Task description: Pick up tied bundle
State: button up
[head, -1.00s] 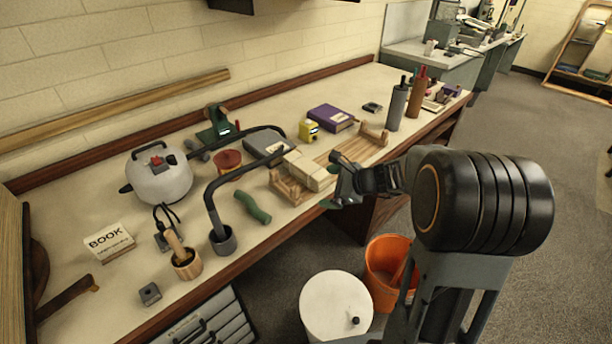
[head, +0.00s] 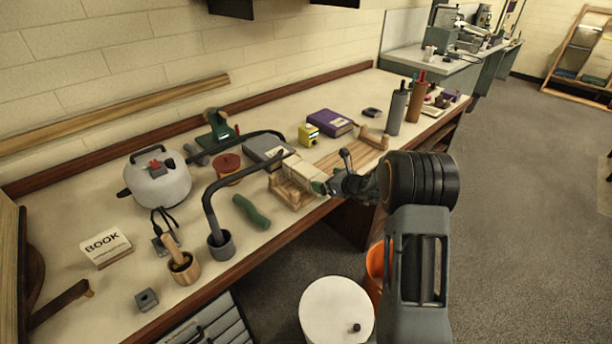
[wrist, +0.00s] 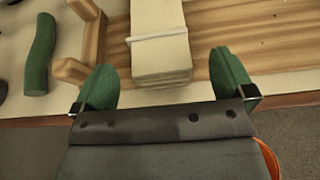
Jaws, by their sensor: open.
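The tied bundle (wrist: 158,62) is a cream stack with a pale band around it. It lies on a wooden slatted rack (wrist: 235,30) on the bench. The bundle also shows in the head view (head: 303,169), at the rack's left part. My gripper (wrist: 163,66) is open, with green fingers. In the wrist view one finger is on each side of the bundle's near end, with gaps on both sides. I cannot tell how high the fingers are above the bench. In the head view my gripper (head: 332,175) is at the bundle's right side and hides part of it.
A green curved handle (head: 251,211) lies left of the rack. A grey book (head: 265,149) and a red tin (head: 228,166) are behind it. A yellow box (head: 308,134) and purple book (head: 330,122) stand farther back. A white-lidded bin (head: 337,308) is on the floor.

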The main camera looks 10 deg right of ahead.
aim_at(318, 177)
jog(key=shift+p+x, duration=0.35)
jog(key=shift+x, duration=2.3)
jog(key=shift+a+r, duration=0.1)
jog(key=shift+c, duration=0.5)
jog(key=c, duration=1)
jog(key=shift+r, duration=0.1)
jog(key=shift+c, duration=0.6)
jog(key=shift+r, duration=0.1)
